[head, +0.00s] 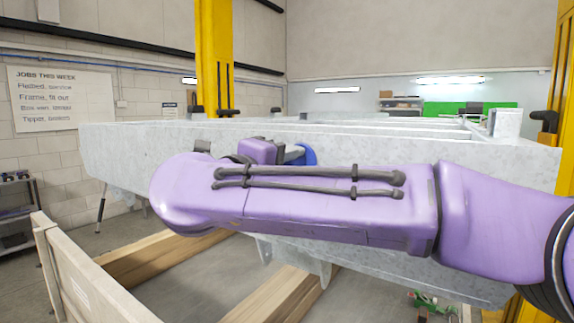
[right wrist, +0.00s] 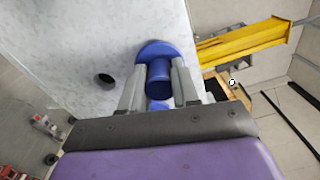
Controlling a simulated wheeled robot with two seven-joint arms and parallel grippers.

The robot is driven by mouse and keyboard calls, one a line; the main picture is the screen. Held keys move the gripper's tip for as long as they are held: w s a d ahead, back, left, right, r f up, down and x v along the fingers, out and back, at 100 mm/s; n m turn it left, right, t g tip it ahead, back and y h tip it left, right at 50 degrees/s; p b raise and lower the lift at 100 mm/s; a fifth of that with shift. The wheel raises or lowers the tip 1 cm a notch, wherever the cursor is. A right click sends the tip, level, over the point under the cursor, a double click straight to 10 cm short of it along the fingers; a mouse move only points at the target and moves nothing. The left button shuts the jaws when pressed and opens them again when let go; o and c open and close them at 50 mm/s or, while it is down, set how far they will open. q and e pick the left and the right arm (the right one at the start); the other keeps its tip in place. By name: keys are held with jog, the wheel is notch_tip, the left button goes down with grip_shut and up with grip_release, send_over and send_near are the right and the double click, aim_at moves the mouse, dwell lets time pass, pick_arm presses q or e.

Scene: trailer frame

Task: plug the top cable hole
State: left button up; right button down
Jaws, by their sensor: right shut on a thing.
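My right gripper (right wrist: 160,88) is shut on a blue plug (right wrist: 160,50), with a grey finger on each side of its round stem. The plug's wide flange faces away from me, towards the grey metal trailer frame (right wrist: 60,35). I cannot tell whether the flange touches the frame. One dark round cable hole (right wrist: 105,79) is open in the frame's face, to the left of the plug. In the head view my purple right arm hides most of the gripper; a bit of the blue plug (head: 307,154) shows above it, in front of the frame (head: 120,150). My left gripper is not in view.
Wooden beams (head: 160,255) lie below the frame, and a pale wooden panel (head: 80,280) stands at the lower left. Yellow posts (head: 213,60) rise behind the frame.

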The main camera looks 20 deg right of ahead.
jog(key=shift+w+d, duration=0.15)
jog(key=shift+d, duration=0.05)
jog(key=shift+d+r, duration=0.1)
jog(key=shift+w+d, duration=0.2)
jog(key=shift+w, duration=0.05)
jog(key=c, duration=0.8)
grip_release()
jog(key=shift+d, duration=0.15)
jog(key=shift+o, duration=0.2)
jog(key=shift+s+a+f+b, duration=0.25)
jog(key=shift+a+b, duration=0.1)
jog(key=shift+b, duration=0.1)
jog(key=b+v, duration=0.3)
jog(key=v, duration=0.6)
jog(key=shift+a+b, duration=0.3)
jog(key=shift+b, duration=0.05)
